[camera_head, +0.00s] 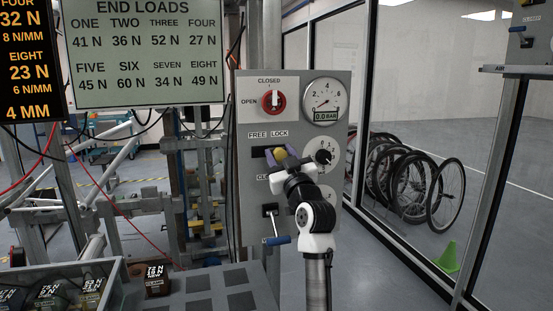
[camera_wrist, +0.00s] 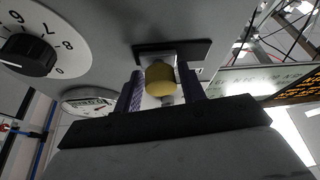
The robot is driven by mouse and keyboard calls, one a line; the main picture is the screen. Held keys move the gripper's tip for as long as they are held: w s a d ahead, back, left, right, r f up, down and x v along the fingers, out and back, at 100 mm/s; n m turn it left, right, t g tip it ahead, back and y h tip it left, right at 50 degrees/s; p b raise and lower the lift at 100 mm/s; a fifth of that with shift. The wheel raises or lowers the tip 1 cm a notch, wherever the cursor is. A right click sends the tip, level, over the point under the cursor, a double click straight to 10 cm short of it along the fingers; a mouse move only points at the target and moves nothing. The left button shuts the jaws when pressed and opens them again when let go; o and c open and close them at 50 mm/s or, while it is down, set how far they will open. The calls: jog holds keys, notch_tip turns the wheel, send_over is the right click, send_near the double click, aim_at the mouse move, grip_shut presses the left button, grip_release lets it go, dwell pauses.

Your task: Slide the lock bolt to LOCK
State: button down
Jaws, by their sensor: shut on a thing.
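The lock bolt's yellow knob (camera_head: 280,153) sits in a dark slot (camera_head: 256,152) on the grey panel, under the FREE and LOCK labels. It stands toward the right end, below the word LOCK. The knob shows close up in the wrist view (camera_wrist: 160,80), where the view is turned over and more dark slot shows to its right. My gripper (camera_head: 279,158) has its purple fingers on either side of the knob and is shut on it. The fingers also show in the wrist view (camera_wrist: 160,90). The gripper partly hides the slot.
The panel (camera_head: 245,200) also carries a red OPEN/CLOSED valve (camera_head: 272,101), a pressure gauge (camera_head: 323,101) reading 0.0 bar, a black dial knob (camera_head: 324,156) close right of my gripper, and a blue-handled lever (camera_head: 276,239) below. Glass wall stands to the right.

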jog(key=c, duration=1.1)
grip_release()
jog(key=shift+w+d, duration=0.1)
jog(key=shift+d, duration=0.1)
jog(key=shift+o, duration=0.2)
jog(key=b+v, duration=0.4)
jog(key=v, duration=1)
jog(key=shift+a, duration=0.1)
